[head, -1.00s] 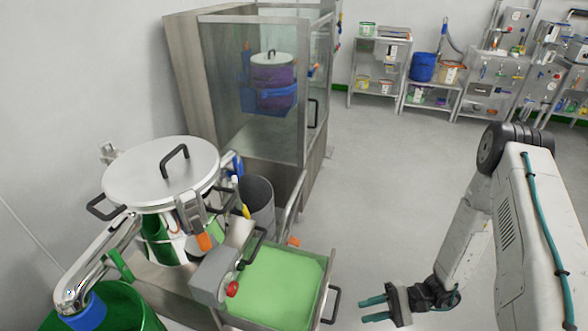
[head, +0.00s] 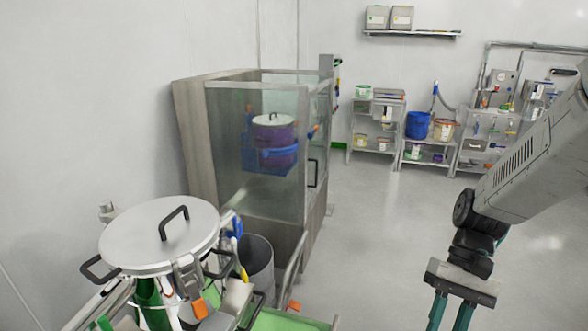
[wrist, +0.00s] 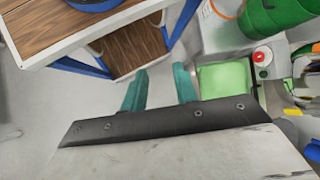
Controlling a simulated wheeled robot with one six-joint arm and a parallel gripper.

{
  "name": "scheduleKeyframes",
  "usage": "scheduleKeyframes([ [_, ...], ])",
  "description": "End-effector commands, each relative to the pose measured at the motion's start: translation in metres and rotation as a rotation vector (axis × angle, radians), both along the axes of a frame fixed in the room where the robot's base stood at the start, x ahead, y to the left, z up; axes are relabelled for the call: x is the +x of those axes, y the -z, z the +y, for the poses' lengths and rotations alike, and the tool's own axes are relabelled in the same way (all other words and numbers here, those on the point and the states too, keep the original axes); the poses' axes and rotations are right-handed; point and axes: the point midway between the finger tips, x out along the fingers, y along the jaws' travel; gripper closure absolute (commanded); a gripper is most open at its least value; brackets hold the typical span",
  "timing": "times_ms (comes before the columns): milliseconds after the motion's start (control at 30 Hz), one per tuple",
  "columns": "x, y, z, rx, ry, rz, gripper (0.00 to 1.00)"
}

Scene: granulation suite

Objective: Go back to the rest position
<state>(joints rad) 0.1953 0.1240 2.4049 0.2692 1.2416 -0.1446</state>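My gripper (head: 447,322) hangs at the lower right of the head view, pointing down, its two teal fingers apart with nothing between them. In the wrist view my gripper (wrist: 160,73) also shows open and empty. Below it there is light floor, beside a wood-topped blue-and-white cart (wrist: 68,25) and a bright green panel (wrist: 226,84). The fingers appear clear of both.
A lidded steel vessel (head: 140,247) and a grey bin (head: 258,262) stand at the lower left. A glass-sided cabinet (head: 225,150) is behind them. Shelves with a blue bucket (head: 417,125) line the back. Middle floor is clear.

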Motion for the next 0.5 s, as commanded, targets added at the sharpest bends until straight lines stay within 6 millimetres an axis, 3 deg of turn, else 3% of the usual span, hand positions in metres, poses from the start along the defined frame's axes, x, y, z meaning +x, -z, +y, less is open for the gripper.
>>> scheduleKeyframes([
  [200,-0.025,-0.05,-0.007,-0.165,-0.06,-0.169,0.71],
  [500,-0.059,-0.105,-0.012,-0.314,-0.151,-0.445,0.71],
])
